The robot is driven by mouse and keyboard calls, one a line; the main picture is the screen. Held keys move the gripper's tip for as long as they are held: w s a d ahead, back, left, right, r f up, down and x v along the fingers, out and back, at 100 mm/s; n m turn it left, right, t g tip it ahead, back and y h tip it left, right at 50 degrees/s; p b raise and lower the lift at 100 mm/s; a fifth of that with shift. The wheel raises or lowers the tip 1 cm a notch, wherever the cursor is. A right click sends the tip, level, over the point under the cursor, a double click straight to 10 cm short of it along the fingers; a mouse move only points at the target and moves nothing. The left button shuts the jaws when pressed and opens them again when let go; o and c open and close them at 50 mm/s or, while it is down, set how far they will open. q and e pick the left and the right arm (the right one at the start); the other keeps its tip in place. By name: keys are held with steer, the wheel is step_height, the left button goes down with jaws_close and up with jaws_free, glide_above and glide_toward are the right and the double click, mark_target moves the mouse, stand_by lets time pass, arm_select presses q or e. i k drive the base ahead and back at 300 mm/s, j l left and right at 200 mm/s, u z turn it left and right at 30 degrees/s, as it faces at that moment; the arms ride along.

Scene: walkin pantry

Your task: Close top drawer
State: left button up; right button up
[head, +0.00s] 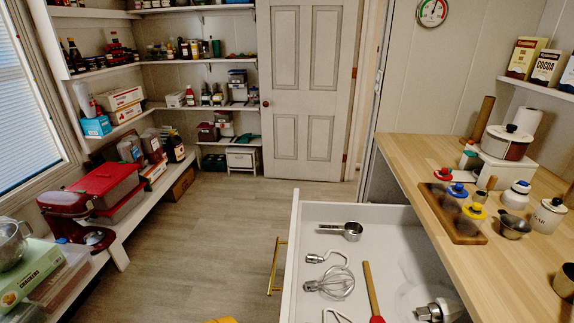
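The top drawer (296,225) is pulled out from under the wooden counter on the right. Its white front faces left and carries a brass handle (277,266). Inside lie a metal measuring cup (341,231), a whisk attachment (332,283), a dough hook (328,257), a tool with a wooden handle (372,290) and a metal piece (436,311) at the lower right. Neither of my grippers can be made out; a small yellow shape (219,320) shows at the bottom edge, and I cannot tell what it is.
The wooden counter (410,166) holds jars, a tray with colourful knobs and a slow cooker. Loaded shelves (206,60) and a bench with a red stand mixer (75,215) line the left and back. The floor (205,235) left of the drawer is clear. A white door (308,90) stands behind.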

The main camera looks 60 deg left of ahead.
mark_target(389, 231)
steer(key=j+u, duration=0.25)
steer(key=u, duration=0.2)
steer(key=k+j+u, duration=0.1)
steer(key=j+u, duration=0.2)
steer(key=u, duration=0.2)
steer(key=j+u, duration=0.25)
steer(key=u, duration=0.2)
